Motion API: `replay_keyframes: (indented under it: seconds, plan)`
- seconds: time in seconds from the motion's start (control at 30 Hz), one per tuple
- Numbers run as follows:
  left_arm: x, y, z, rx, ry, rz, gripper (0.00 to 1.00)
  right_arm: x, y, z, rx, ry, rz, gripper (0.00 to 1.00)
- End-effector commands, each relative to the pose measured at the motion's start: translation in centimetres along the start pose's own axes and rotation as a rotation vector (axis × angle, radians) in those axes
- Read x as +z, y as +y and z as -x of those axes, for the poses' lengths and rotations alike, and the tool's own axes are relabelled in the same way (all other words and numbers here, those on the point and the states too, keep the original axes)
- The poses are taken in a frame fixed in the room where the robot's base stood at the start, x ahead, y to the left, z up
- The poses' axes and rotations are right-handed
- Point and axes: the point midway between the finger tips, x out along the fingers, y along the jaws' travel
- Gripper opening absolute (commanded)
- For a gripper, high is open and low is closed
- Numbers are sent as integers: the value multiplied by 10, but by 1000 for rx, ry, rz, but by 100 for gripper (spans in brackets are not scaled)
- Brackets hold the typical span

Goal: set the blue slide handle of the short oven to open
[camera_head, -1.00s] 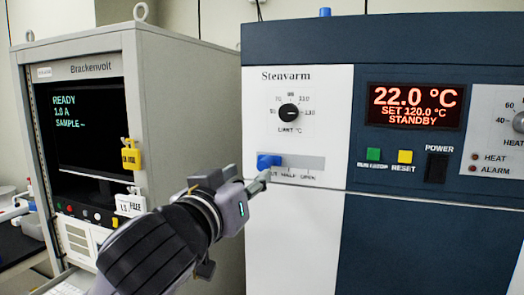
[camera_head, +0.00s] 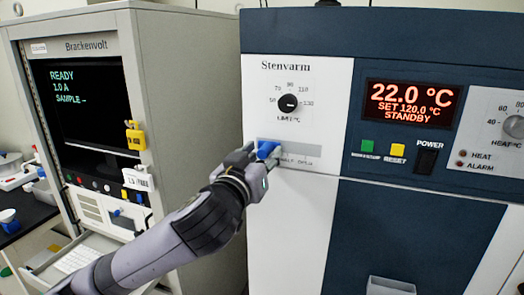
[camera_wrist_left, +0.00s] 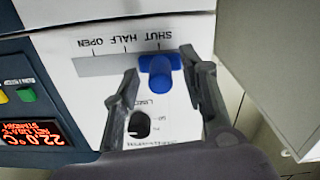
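The short oven (camera_head: 292,215), labelled Stenvarm, has a white panel with a grey slide track (camera_head: 305,150) marked SHUT, HALF and OPEN. The blue slide handle (camera_head: 268,149) sits at the SHUT end, at the left of the track. In the left wrist view, which is upside down, the handle (camera_wrist_left: 160,72) is under the word SHUT. My left gripper (camera_head: 264,158) is at the panel, with its fingers (camera_wrist_left: 160,65) apart on either side of the handle. The finger on the SHUT side looks close to the handle; contact is unclear. My right gripper is out of view.
Above the track is a black limit dial (camera_head: 289,103). To the right are a green button (camera_head: 367,146), a yellow button (camera_head: 397,150) and the power switch (camera_head: 427,159). The grey Brackenvolt cabinet (camera_head: 190,110) stands close on the left, with a yellow padlock (camera_head: 136,136).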

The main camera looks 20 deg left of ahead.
Motion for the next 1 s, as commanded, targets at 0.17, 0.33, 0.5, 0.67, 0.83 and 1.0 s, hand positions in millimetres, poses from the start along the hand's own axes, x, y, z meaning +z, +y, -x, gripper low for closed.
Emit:
replay_keyframes:
  seconds: [0.17,0.33,0.5,0.67,0.83,1.0]
  plan:
    - [0,0,-1,0,1,0,40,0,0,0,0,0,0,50]
    - [0,0,0,0,0,0,32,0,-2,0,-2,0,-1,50]
    - [0,0,0,0,0,0,21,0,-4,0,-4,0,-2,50]
    - [0,0,0,-1,0,0,10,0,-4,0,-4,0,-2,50]
    - [0,0,0,-1,0,0,0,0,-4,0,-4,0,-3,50]
    - [0,0,0,-1,0,0,0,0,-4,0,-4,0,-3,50]
